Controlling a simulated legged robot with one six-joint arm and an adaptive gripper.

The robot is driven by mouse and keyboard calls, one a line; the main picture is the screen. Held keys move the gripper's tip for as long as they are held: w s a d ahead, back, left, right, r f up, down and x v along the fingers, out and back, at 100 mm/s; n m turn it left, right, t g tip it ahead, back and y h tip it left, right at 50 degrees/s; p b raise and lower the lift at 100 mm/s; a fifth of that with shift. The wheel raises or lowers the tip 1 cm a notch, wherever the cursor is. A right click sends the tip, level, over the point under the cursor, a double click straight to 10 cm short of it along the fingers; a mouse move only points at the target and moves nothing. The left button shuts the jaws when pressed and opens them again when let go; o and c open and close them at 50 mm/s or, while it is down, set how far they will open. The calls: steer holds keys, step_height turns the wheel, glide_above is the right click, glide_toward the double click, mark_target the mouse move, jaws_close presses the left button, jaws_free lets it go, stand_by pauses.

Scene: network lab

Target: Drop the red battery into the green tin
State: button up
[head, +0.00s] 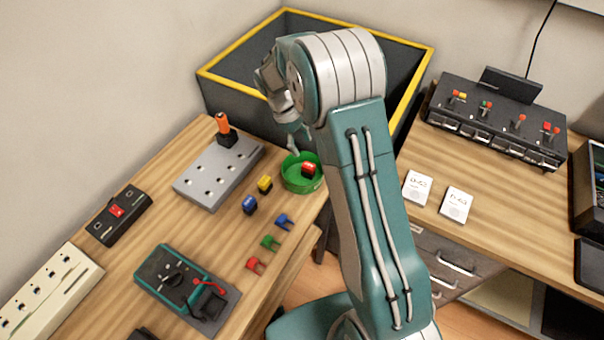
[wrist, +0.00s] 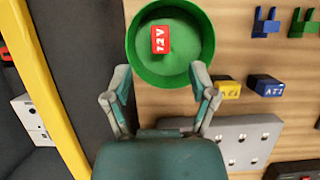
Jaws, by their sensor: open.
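The green tin (head: 300,184) is a round, open tray at the right edge of the left table, and it also shows in the wrist view (wrist: 139,68). The red battery (head: 309,169), marked 12V, lies inside the tin, and in the wrist view it rests on the tin's floor (wrist: 160,40). My gripper (wrist: 160,82) is open and empty, its fingertips apart over the near rim of the tin. In the head view my gripper (head: 294,142) is above the tin's back left side, partly hidden by my arm.
A yellow battery (head: 265,184) and a blue battery (head: 250,204) stand beside the tin. Coloured fork-shaped clips (head: 270,243) lie nearer. A black bin with a yellow rim (head: 240,38) stands behind.

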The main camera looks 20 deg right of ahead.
steer(key=v, duration=0.6)
stand_by(0.3)
steer(key=s+d+r+m+t+y, duration=0.15)
steer(key=s+r+m+t, duration=0.3)
steer(key=s+r, duration=0.95)
steer(key=s+r+m+t+y, duration=0.1)
steer(key=s+m+t, duration=0.3)
steer(key=s, duration=1)
steer(key=shift+s+r+y, duration=0.3)
steer(key=shift+r+y, duration=0.05)
steer(key=shift+r, duration=0.4)
steer(key=shift+m, duration=0.25)
